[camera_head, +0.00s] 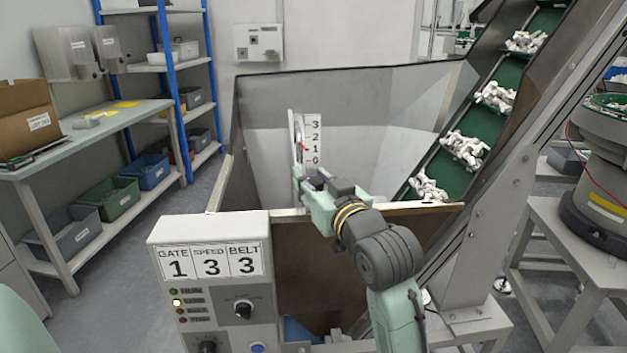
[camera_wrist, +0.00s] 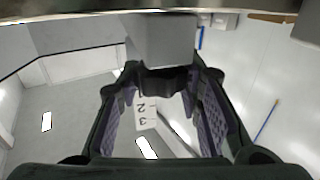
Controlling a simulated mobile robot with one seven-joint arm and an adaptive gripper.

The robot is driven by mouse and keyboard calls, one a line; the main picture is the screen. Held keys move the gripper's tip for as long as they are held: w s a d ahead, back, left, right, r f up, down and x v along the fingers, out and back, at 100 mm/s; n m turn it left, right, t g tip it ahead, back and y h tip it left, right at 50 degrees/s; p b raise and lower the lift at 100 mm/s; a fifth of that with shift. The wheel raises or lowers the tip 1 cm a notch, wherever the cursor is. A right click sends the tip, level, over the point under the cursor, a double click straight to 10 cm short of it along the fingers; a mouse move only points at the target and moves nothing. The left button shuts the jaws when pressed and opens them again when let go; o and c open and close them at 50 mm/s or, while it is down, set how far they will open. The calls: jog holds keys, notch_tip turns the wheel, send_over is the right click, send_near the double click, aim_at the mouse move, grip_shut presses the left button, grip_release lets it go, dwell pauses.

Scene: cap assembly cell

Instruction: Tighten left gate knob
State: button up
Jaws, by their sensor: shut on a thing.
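The gate knob is a dark piece (camera_wrist: 165,80) under a grey block (camera_wrist: 163,40) in the wrist view. My gripper (camera_wrist: 165,92) has its two purple-padded fingers on either side of it and is shut on it. In the head view my gripper (camera_head: 306,174) reaches over the hopper's front edge, and I cannot make out the knob there. Just above it is a white scale plate (camera_head: 313,138) with numbers and a small red pointer near the 1.
The control box (camera_head: 208,230) at front left reads gate 1, speed 3, belt 3, with a yellow lamp lit. The hopper (camera_head: 262,95) surrounds the scale. A green conveyor (camera_head: 480,117) with white parts rises at right. A bench (camera_head: 95,132) and shelves stand at left.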

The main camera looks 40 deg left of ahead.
jog(key=shift+t, duration=0.3)
jog(key=m+t+h+p, duration=0.1)
jog(key=m+t+h, duration=0.1)
jog(key=t, duration=0.1)
jog(key=shift+s+a+m+p, duration=0.1)
jog(key=shift+m+p, duration=0.3)
jog(key=shift+m+t+h, duration=1)
jog(key=shift+t+h, duration=0.1)
jog(key=shift+h, duration=0.2)
jog(key=o, duration=1.2)
notch_tip(320, 180, up, 10)
